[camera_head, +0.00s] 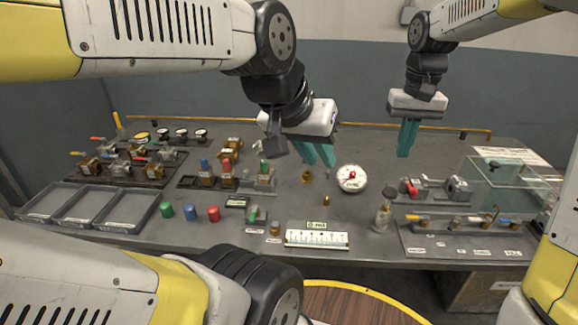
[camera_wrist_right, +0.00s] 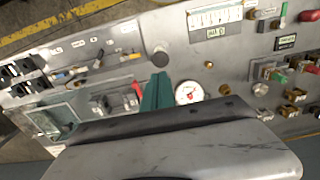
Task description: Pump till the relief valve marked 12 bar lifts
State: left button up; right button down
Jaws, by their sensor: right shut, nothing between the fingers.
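Several brass valves with blue, red and green caps (camera_head: 226,172) stand on a dark plate at the middle left; no 12 bar marking is readable. A round white gauge (camera_head: 351,178) with a red centre is at mid-bench; it also shows in the right wrist view (camera_wrist_right: 188,92). A metal unit with a red part (camera_head: 409,188) sits right of it. I cannot tell which item is the pump. My left gripper (camera_head: 320,160) is open and empty above the bench, left of the gauge. My right gripper (camera_head: 406,152) is shut and empty, above and behind the red-part unit.
A clear tank (camera_head: 495,182) stands at the right. Grey trays (camera_head: 90,207) and several small valves (camera_head: 110,160) are at the left. Loose coloured caps (camera_head: 190,213), a white scale plate (camera_head: 317,238) and a fittings rack (camera_head: 465,240) line the front.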

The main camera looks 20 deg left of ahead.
aim_at(391, 191)
jog(key=r, duration=0.3)
jog(key=shift+w+a+r, duration=0.1)
jog(key=shift+w+r, duration=0.05)
jog(key=shift+w, duration=0.15)
notch_tip(391, 191, down, 14)
jog(key=shift+s+f, duration=0.1)
dwell(0.4)
jog(key=shift+s+f, duration=0.1)
jog(key=shift+f, duration=1.7)
jog(key=shift+r, duration=0.1)
